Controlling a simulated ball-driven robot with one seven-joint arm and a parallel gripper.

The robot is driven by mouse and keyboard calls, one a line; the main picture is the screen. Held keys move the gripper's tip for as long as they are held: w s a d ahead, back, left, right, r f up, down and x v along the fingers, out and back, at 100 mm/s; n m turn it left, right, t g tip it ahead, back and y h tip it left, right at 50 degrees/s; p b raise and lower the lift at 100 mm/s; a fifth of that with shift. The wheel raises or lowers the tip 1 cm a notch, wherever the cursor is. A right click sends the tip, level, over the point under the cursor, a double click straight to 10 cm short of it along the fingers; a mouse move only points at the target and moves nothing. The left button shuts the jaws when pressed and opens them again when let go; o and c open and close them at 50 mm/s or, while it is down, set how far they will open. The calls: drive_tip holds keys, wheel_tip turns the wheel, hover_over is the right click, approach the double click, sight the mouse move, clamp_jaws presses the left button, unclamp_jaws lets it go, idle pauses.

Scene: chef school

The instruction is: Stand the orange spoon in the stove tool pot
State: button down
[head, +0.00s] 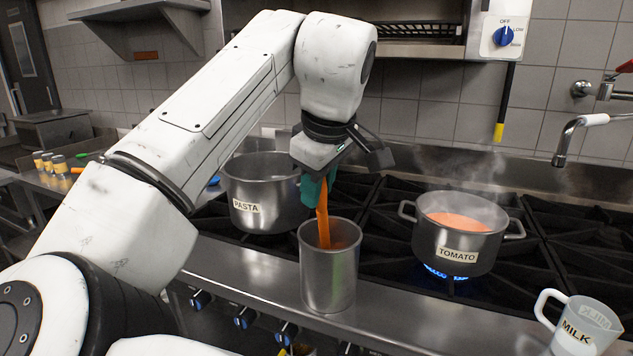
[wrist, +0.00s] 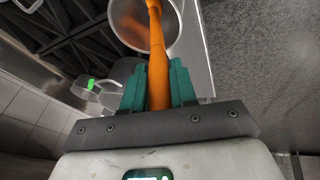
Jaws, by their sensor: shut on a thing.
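My gripper (head: 318,186) is shut on the orange spoon (head: 322,218), with the teal fingers on either side of its handle. The spoon hangs nearly upright, slightly tilted, and its lower end is inside the mouth of the plain metal tool pot (head: 328,278). The pot stands on the steel front ledge of the stove. In the wrist view the spoon (wrist: 157,70) runs from between my fingers (wrist: 158,85) into the pot's round opening (wrist: 128,32). The spoon's lower tip is hidden, so I cannot tell whether it touches the bottom.
A pot labelled PASTA (head: 262,205) stands behind left of the tool pot. A steaming pot labelled TOMATO (head: 455,242) sits over a blue flame at right. A MILK jug (head: 580,330) stands at the front right. The ledge (head: 420,305) between tool pot and jug is clear.

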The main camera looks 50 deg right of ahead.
drive_tip(key=c, duration=0.8)
unclamp_jaws()
drive_tip(key=v, duration=1)
drive_tip(key=shift+r, duration=0.35)
drive_tip(key=shift+s+a, duration=0.1)
